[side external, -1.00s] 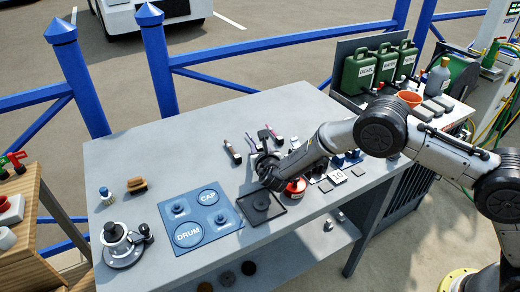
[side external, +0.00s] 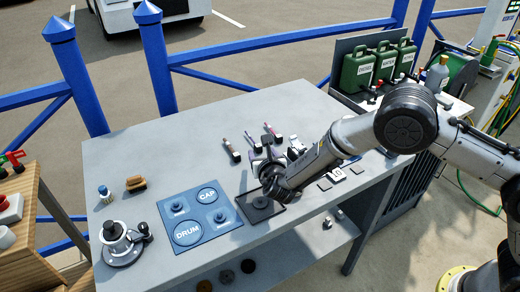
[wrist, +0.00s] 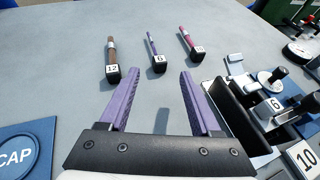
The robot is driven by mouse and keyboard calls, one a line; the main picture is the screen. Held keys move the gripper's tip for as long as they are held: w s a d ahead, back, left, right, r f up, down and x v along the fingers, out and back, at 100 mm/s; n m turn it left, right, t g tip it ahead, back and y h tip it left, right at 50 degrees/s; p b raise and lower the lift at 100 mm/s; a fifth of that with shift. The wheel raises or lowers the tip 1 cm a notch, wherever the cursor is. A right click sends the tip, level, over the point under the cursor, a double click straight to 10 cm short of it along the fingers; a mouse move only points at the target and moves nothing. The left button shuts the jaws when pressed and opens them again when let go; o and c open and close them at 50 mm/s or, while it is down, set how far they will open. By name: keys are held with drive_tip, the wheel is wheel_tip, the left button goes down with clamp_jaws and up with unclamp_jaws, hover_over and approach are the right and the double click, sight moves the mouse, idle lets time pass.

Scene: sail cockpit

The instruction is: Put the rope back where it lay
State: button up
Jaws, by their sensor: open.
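My gripper (side external: 272,188) is above the front middle of the grey bench. In the wrist view its two purple fingers (wrist: 152,76) are spread wide with only bare bench between them. Three short rods with tagged dark ends lie beyond the fingertips: a brown one (wrist: 112,58), a purple one (wrist: 154,52) and a pink one (wrist: 187,42). They also show in the side view, the brown one (side external: 231,149) at the left. None touches the fingers. I cannot tell whether one of these is the rope; no plain coil is visible.
A blue mat (side external: 200,216) marked CAP and DRUM lies left of a black tray (side external: 262,212). A winch-like part (side external: 121,243), a blue-white spool (side external: 105,194) and a brown bundle (side external: 136,183) stand further left. Tagged blocks (wrist: 275,105) crowd the right. The back of the bench is clear.

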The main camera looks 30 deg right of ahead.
drive_tip(key=v, duration=0.5)
drive_tip(key=shift+s, duration=0.1)
drive_tip(key=shift+r, duration=0.15)
drive_tip(key=s+d+r+m+g+h, duration=0.2)
drive_tip(key=s+d+r+m, duration=0.1)
drive_tip(key=d+r+m, duration=0.3)
drive_tip(key=s+d+r+m+g+h, duration=0.1)
drive_tip(key=s+d+r+m+g, duration=0.15)
drive_tip(key=d+r+m, duration=0.4)
drive_tip(key=s+d+r+m+g+y, duration=0.1)
drive_tip(key=s+d+r+m+g, duration=0.1)
drive_tip(key=s+d+m, duration=0.4)
drive_tip(key=s+d+r+m+g, duration=0.2)
drive_tip(key=s+d, duration=0.2)
drive_tip(key=s, duration=0.5)
drive_tip(key=s+a+m+y, duration=0.2)
drive_tip(key=s+m, duration=0.3)
drive_tip(key=s, duration=0.3)
drive_tip(key=s+a+m+t+y, duration=0.1)
drive_tip(key=s+a+m+y, duration=0.1)
drive_tip(key=s+m+y, duration=0.2)
drive_tip(key=s+m, duration=0.2)
drive_tip(key=s, duration=0.2)
drive_tip(key=shift+s+a+y, duration=0.15)
drive_tip(key=shift+a+y, duration=0.15)
